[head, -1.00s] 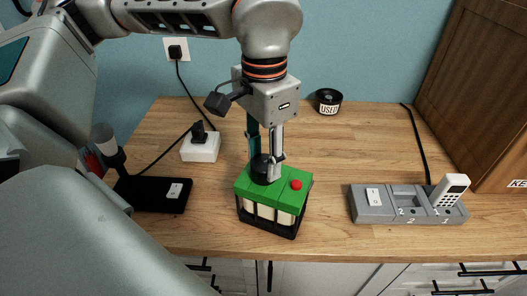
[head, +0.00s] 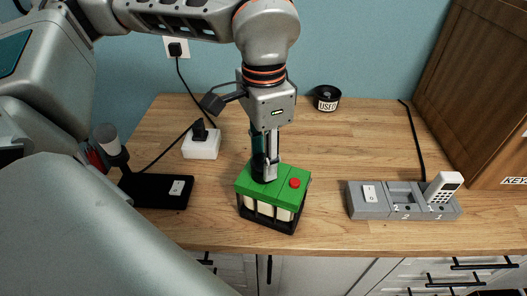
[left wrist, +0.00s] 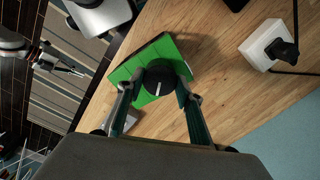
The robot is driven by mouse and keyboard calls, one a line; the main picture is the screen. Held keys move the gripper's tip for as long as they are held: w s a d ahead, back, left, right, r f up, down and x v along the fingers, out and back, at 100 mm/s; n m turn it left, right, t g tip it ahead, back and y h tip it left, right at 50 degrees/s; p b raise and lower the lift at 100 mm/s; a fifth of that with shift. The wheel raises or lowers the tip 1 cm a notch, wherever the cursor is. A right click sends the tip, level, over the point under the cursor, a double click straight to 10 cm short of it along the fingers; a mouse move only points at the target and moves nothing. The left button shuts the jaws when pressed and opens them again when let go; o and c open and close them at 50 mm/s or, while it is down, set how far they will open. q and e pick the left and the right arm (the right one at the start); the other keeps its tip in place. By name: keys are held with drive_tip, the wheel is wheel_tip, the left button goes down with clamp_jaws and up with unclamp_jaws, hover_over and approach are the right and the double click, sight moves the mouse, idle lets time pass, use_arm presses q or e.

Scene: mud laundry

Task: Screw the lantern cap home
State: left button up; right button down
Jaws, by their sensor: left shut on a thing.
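The lantern (head: 268,200) stands upright on the wooden counter, with a green top, a red button (head: 295,183) and pale panels in a dark frame. The black round cap (left wrist: 158,80) with a white mark sits over the green top (left wrist: 128,73) in the left wrist view. My left gripper (head: 265,172) points down from above, its fingers closed on opposite sides of the cap. The fingers largely hide the cap in the head view. Whether a gap remains under the cap cannot be seen. My right gripper (left wrist: 72,70) shows small at the left of the wrist view, away from the lantern.
A grey tray (head: 378,207) with a white handset (head: 443,188) lies at the right. A black pad (head: 155,192) and a white plug block (head: 201,145) with cables lie at the left. A black USED container (head: 326,98) stands at the back.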

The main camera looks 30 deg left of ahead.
use_arm(q)
drive_tip(key=shift+m+p, duration=0.4)
drive_tip(key=shift+p, duration=0.55)
drive_tip(key=shift+m, duration=0.3)
drive_tip(key=o, duration=1.3)
drive_tip(key=shift+c, duration=0.3)
drive_tip(key=c, duration=0.3)
drive_tip(key=shift+c, duration=0.2)
